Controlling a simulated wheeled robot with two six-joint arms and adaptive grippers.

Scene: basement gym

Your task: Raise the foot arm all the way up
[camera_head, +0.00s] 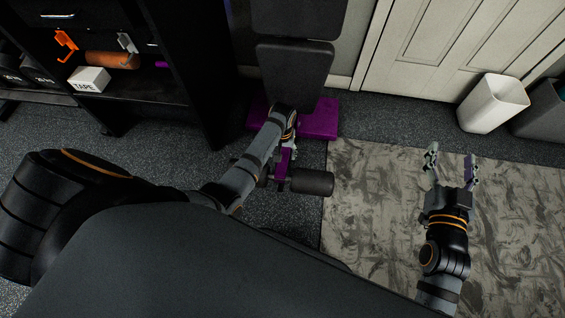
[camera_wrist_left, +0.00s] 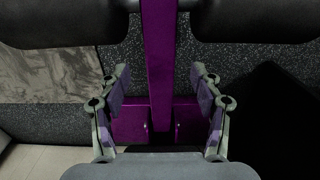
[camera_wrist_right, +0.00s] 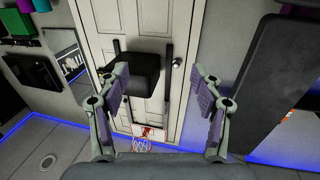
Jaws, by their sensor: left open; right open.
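The foot arm is a purple bar (camera_wrist_left: 160,50) with black foam rollers on both sides. In the left wrist view, the left roller (camera_wrist_left: 60,22) and right roller (camera_wrist_left: 255,20) lie across the top. In the head view one roller (camera_head: 312,182) sticks out beside my left gripper (camera_head: 286,150). The left gripper is open, with its fingers (camera_wrist_left: 158,75) on either side of the purple bar; I cannot tell whether they touch it. My forearm hides part of the bar in the head view. My right gripper (camera_head: 452,155) is open and empty above the patterned mat.
The bench has black pads (camera_head: 295,75) and a purple base (camera_head: 320,120). A black shelf unit (camera_head: 205,75) stands to its left, with a white tape box (camera_head: 88,80). A white bin (camera_head: 492,104) stands by the door (camera_head: 450,45). The patterned mat (camera_head: 375,215) is clear.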

